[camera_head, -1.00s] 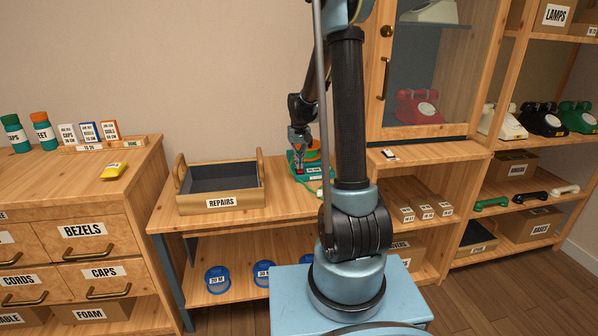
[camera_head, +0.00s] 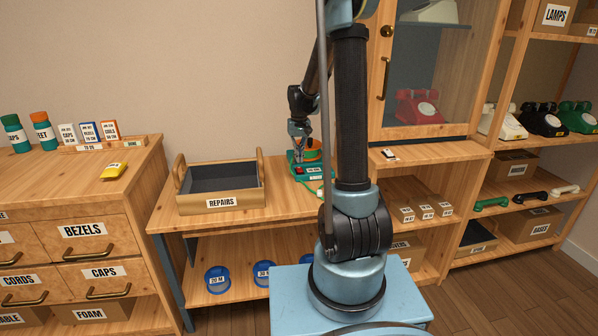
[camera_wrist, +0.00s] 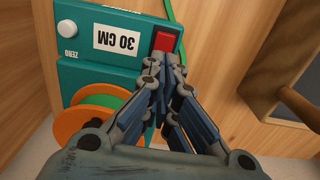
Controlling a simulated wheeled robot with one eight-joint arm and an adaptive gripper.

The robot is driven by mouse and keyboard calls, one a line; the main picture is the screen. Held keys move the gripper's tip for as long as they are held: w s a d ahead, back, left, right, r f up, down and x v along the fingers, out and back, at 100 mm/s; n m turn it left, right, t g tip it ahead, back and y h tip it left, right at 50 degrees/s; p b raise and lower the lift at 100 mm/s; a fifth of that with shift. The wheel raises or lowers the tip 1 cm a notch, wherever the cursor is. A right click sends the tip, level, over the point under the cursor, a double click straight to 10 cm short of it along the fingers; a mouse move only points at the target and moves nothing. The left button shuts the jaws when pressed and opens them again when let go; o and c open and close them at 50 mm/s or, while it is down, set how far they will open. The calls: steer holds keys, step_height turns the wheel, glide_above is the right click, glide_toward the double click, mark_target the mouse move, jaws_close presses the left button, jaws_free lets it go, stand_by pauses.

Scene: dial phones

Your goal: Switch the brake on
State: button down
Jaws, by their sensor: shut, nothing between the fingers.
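A teal device (camera_wrist: 95,68) with an orange and green spool (camera_wrist: 85,128) shows in the wrist view; it also stands on the workbench in the head view (camera_head: 312,172). It has a red switch (camera_wrist: 166,40), a white button (camera_wrist: 67,28) marked ZERO, and a display (camera_wrist: 117,41) reading 30 CM upside down. No brake lettering is legible. My gripper (camera_wrist: 165,68) is shut and empty, its fingertips just beside the red switch in the picture; whether they touch it I cannot tell. In the head view my gripper (camera_head: 300,146) is above the device.
A wooden REPAIRS tray (camera_head: 221,202) stands left of the device on the bench. A glass-fronted cabinet (camera_head: 375,110) rises on the right. A green cord (camera_wrist: 178,12) runs off the device. A dark tray with a wooden handle (camera_wrist: 298,104) is at the wrist view's right.

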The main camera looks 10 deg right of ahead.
mark_target(299, 168)
steer(key=shift+r, duration=1.8)
steer(key=shift+s+r, duration=0.1)
steer(key=shift+s, duration=0.1)
steer(key=s+d+r+t, duration=0.1)
steer(key=s+d+r, duration=0.15)
steer(key=s, duration=0.75)
steer(key=s+d+r, duration=0.1)
steer(key=s+r, duration=0.2)
steer(key=s, duration=0.6)
steer(key=s+d+f, duration=0.1)
steer(key=s+f, duration=0.2)
steer(key=s, duration=0.6)
steer(key=s+d+f+t, duration=0.1)
steer(key=s+f, duration=0.3)
steer(key=s, duration=0.5)
steer(key=shift+f+m, duration=0.3)
